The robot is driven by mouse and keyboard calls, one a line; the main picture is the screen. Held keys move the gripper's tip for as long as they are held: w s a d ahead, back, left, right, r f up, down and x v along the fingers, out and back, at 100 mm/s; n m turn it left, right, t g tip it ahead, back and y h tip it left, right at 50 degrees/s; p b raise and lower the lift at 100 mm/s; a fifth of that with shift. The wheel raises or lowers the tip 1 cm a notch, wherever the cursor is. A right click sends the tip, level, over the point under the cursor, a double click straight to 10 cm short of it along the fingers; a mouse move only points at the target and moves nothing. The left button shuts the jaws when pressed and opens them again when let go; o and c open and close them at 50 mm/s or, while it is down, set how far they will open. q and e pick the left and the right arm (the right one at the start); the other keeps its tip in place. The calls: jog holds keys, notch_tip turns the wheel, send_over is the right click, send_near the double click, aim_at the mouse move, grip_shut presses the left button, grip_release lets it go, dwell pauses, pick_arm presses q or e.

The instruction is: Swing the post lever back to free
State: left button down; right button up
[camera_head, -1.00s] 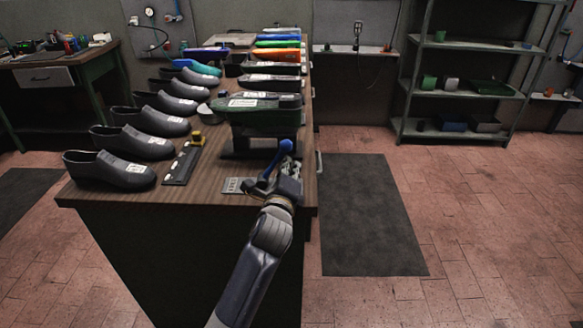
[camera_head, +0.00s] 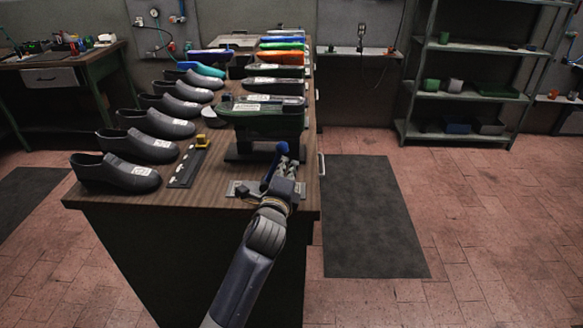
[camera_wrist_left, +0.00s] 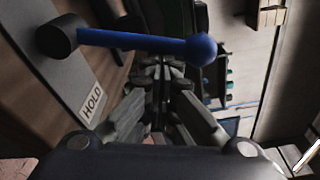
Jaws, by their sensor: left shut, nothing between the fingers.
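The post lever (camera_head: 272,167) is a blue rod with a round ball knob, standing near the front right of the bench. In the left wrist view the lever (camera_wrist_left: 135,41) runs across the top, from a dark pivot (camera_wrist_left: 57,36) at left to its ball at right. A grey plate beneath carries a HOLD label (camera_wrist_left: 91,103). My left gripper (camera_head: 285,172) is beside the lever, at its right. In the left wrist view its fingertips (camera_wrist_left: 160,68) are together, close to the rod and not around it; contact is unclear. My right gripper is out of view.
A dark green press-like fixture (camera_head: 262,118) with a shoe form stands just behind the lever. Several grey shoes (camera_head: 117,172) line the left of the bench (camera_head: 190,202). A dark strip with a yellow piece (camera_head: 188,165) lies between. A floor mat (camera_head: 370,215) is at right.

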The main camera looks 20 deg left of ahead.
pick_arm(q)
jog(key=s+a+r+n+t+p, duration=0.1)
jog(key=s+a+n+p, duration=0.1)
jog(key=a+n, duration=0.6)
jog(key=shift+s+r+n+y, duration=0.15)
jog(key=shift+r+n+y, duration=0.2)
jog(key=shift+n, duration=0.75)
jog(key=shift+r, duration=0.1)
